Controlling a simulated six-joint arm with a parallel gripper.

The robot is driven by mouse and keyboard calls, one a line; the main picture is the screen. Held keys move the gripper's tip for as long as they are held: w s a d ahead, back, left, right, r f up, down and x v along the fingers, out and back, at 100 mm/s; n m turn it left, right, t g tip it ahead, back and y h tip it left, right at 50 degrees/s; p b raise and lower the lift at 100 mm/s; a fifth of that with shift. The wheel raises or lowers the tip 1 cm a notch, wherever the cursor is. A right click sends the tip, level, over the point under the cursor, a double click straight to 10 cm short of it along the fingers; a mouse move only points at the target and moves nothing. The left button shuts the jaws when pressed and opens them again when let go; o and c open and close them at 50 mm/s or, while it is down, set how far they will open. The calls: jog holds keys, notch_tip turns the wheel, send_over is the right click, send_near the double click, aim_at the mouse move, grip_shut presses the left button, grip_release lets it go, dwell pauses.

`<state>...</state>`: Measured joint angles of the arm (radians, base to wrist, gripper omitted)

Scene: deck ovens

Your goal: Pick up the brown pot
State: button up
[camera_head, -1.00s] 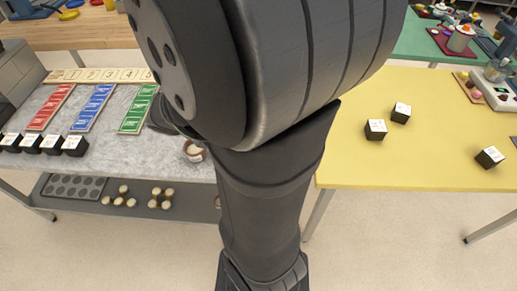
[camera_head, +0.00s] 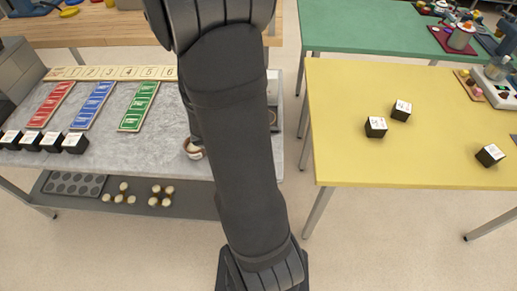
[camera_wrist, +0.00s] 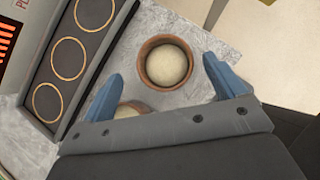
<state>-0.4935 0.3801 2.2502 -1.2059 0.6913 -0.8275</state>
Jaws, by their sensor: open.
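A round brown pot (camera_wrist: 144,68) with a pale cream filling stands upright on the grey marbled counter in the wrist view. A second brown pot (camera_wrist: 127,110) is nearer, mostly hidden behind my gripper's mount. In the head view a brown pot (camera_head: 186,148) shows at the arm's left side, partly covered by the arm. My gripper (camera_wrist: 163,68) has two blue fingers, spread wide and empty. In the wrist view the first pot appears between and slightly beyond the fingertips, with clear gaps on both sides. The height above it is hard to judge.
A dark panel with gold rings (camera_wrist: 70,58) lies left of the pots. The counter (camera_head: 165,130) holds coloured strips and several black cubes; a lower shelf (camera_head: 190,205) carries a muffin tray. The yellow table (camera_head: 350,165) with black cubes stands right, across a floor gap.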

jog(key=shift+d+x, duration=0.25)
jog(key=shift+x, duration=2.55)
jog(key=shift+s, duration=0.15)
jog(key=c, duration=1.2)
jog(key=shift+r, duration=0.25)
